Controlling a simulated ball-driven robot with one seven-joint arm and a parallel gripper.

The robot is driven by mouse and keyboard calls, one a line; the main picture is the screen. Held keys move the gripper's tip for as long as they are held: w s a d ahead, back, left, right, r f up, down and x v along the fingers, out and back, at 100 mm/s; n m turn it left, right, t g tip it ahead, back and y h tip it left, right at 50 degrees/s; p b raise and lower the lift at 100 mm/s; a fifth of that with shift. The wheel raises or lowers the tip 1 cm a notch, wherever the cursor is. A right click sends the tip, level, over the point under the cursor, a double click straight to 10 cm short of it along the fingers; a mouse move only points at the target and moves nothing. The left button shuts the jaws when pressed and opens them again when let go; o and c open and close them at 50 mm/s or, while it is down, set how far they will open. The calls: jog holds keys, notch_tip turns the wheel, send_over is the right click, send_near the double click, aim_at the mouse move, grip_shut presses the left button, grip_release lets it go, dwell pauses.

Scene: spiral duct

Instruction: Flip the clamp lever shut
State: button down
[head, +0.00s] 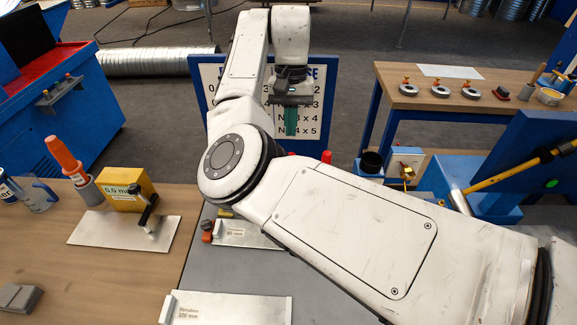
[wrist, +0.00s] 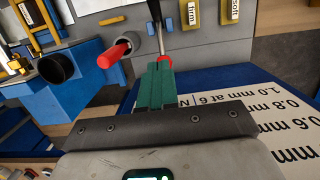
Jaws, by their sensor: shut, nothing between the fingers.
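My gripper (head: 291,130) hangs fingers down in the upper middle of the head view, its green fingers shut and empty. In the wrist view the shut fingers (wrist: 161,65) point up the picture. A thin metal rod with a red end (wrist: 165,62) shows just past the fingertips; I cannot tell whether they touch. A red grip (head: 327,157) shows behind my arm in the head view. I cannot tell for certain which red part is the clamp lever; my arm hides much of that area.
A black cup (head: 371,161) and a blue machine with a yellow-handled bar (head: 515,168) stand to the right. A lettered blue-framed board (head: 322,100) is behind my gripper. A yellow block (head: 124,189) and a black-handled tool (head: 146,205) are on the left bench.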

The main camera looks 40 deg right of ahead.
jog(key=f, duration=0.3)
jog(key=s+a+f, duration=0.1)
jog(key=f, duration=0.5)
jog(key=shift+s+a, duration=0.15)
jog(key=shift+s+a+f+p, duration=0.85)
jog(key=shift+s+a+f, duration=0.35)
jog(key=shift+s+f, duration=0.1)
